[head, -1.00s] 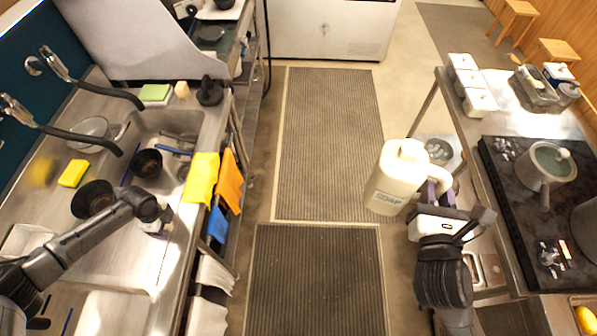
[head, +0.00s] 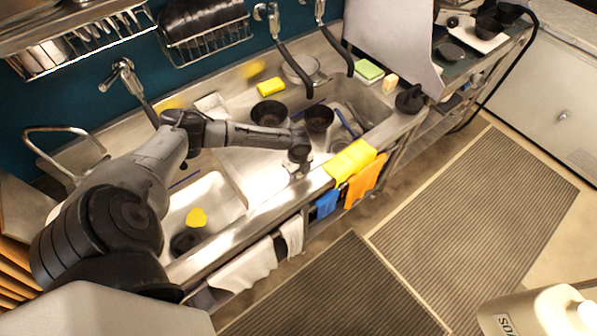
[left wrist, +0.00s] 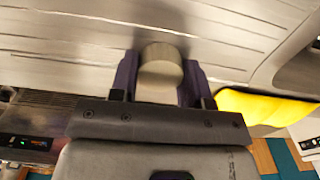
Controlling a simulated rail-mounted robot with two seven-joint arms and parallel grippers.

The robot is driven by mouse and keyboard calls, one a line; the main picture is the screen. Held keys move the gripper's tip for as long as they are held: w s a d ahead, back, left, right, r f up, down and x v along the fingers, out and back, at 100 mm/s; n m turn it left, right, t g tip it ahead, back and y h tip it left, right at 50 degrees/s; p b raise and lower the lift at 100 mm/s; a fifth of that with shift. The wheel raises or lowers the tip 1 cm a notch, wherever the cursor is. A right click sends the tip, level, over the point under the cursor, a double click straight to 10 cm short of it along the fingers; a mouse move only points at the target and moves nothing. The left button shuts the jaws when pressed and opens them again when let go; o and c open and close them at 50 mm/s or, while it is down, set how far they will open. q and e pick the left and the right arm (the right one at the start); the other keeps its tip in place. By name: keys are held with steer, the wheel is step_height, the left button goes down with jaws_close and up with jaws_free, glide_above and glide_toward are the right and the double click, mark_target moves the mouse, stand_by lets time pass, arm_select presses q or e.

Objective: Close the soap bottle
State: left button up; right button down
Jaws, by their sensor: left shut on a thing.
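The cream soap bottle (head: 530,312) is at the bottom right corner of the head view, cut off by the frame, with part of its lettering showing. My left gripper (head: 301,166) is over the sink counter, far from the bottle. In the left wrist view its purple fingers are shut on a round, pale cap-like piece (left wrist: 161,66) above the metal counter. I cannot see the bottle's opening clearly. My right gripper is out of view.
The metal sink counter (head: 265,198) holds black bowls (head: 269,113), a yellow sponge (head: 271,86) and a green sponge (head: 369,69). Yellow and orange cloths (head: 350,163) hang on its front edge. Taps rise along the back. Mats (head: 470,220) cover the open floor.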

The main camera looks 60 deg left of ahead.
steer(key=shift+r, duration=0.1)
arm_select(q)
steer(key=shift+r, duration=0.5)
steer(key=r, duration=0.3)
steer(key=shift+d+r, duration=0.25)
steer(key=shift+d, duration=0.1)
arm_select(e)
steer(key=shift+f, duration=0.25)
arm_select(q)
steer(key=d+r, duration=0.6)
steer(key=d, duration=0.5)
steer(key=shift+w+r, duration=0.3)
steer(key=shift+w, duration=0.1)
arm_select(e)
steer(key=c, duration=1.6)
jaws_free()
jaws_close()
